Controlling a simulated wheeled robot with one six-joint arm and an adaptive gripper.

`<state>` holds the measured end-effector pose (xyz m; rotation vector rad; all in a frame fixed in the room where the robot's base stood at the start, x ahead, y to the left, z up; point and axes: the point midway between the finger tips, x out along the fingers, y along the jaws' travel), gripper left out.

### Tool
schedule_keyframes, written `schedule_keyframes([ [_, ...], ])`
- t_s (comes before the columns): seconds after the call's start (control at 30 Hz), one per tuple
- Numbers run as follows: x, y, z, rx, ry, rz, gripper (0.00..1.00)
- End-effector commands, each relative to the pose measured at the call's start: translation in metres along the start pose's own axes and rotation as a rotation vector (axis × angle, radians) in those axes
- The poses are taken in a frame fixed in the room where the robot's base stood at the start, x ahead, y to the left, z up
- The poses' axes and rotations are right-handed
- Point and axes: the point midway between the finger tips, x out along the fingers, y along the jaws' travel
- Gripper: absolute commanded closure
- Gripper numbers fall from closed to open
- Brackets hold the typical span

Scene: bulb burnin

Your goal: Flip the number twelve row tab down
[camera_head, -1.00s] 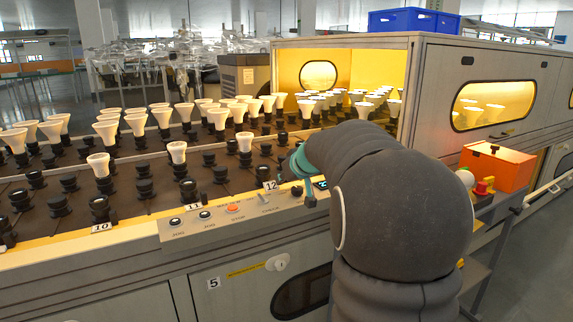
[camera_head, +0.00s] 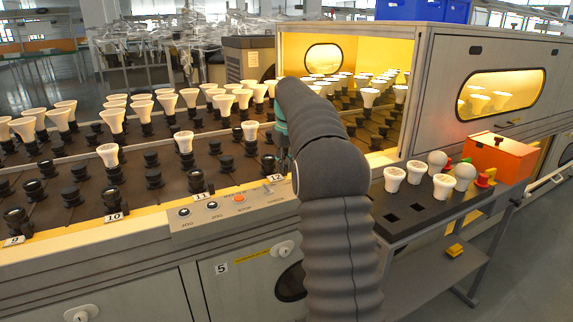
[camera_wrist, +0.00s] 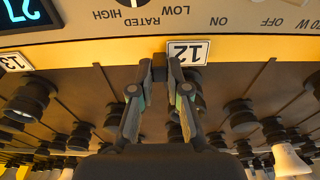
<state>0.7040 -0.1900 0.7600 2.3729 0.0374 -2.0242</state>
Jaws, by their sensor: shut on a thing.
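The number twelve row tab (camera_wrist: 158,68) is a small dark piece at the belt's edge, beside the white "12" label (camera_wrist: 188,52) in the wrist view. My gripper (camera_wrist: 160,72) has its two fingertips closed around it. Its exact tilt cannot be told, as the fingers cover part of it. In the head view, the "12" label (camera_head: 274,178) shows at the bench's front edge. My gripper (camera_head: 284,160) is just right of it there, mostly hidden by my arm, and the tab is hidden too.
The control panel (camera_head: 225,208) lies along the front edge. Rows of black sockets, several holding white bulbs (camera_head: 108,154), fill the bench behind. A dark cart (camera_head: 400,215) with bulbs stands right of my arm. The yellow-lit cabinet (camera_head: 440,120) is at the back right.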

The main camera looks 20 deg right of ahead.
Motion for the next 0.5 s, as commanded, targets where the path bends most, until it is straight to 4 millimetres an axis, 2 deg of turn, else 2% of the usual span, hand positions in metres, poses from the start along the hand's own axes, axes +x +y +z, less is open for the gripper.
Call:
schedule_keyframes([
  [0.5,0.007,0.0003,-0.0075,-0.001,-0.186,0.0,1.0],
])
